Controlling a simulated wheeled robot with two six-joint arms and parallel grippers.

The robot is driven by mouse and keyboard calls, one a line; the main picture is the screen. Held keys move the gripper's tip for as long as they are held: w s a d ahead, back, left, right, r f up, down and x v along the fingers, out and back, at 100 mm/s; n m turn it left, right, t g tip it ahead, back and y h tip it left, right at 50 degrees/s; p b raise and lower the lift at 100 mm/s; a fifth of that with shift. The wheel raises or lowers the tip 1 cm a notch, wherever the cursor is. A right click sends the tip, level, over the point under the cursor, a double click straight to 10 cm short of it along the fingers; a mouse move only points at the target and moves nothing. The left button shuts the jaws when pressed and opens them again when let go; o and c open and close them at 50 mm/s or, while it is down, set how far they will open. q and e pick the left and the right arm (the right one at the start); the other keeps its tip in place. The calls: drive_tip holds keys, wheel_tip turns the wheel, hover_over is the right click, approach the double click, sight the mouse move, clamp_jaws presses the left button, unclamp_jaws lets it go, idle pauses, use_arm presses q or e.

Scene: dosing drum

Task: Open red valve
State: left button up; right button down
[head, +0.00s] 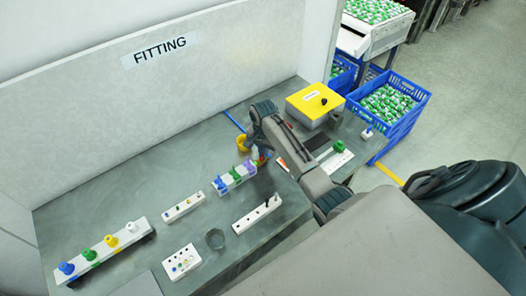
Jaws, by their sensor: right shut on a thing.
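My right arm reaches in from the right across the grey workbench (130,200). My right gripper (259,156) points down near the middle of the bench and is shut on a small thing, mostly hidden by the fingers. Small blue, white and yellow patches show around the fingertips; I cannot tell which belong to the held thing. I cannot clearly make out a red valve. My left gripper is not in view.
A yellow cup (242,144) is left of the gripper. White racks with coloured parts (235,179) and blue, green, yellow and white caps (100,252) line the bench. A blue crate (410,90) stands right.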

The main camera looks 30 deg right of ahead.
drive_tip(key=m, duration=0.4)
drive_tip(key=shift+d+r+m, duration=0.1)
drive_tip(key=shift+m, duration=0.2)
idle(0.3)
drive_tip(key=c, duration=1.6)
unclamp_jaws()
drive_tip(key=shift+s, duration=0.1)
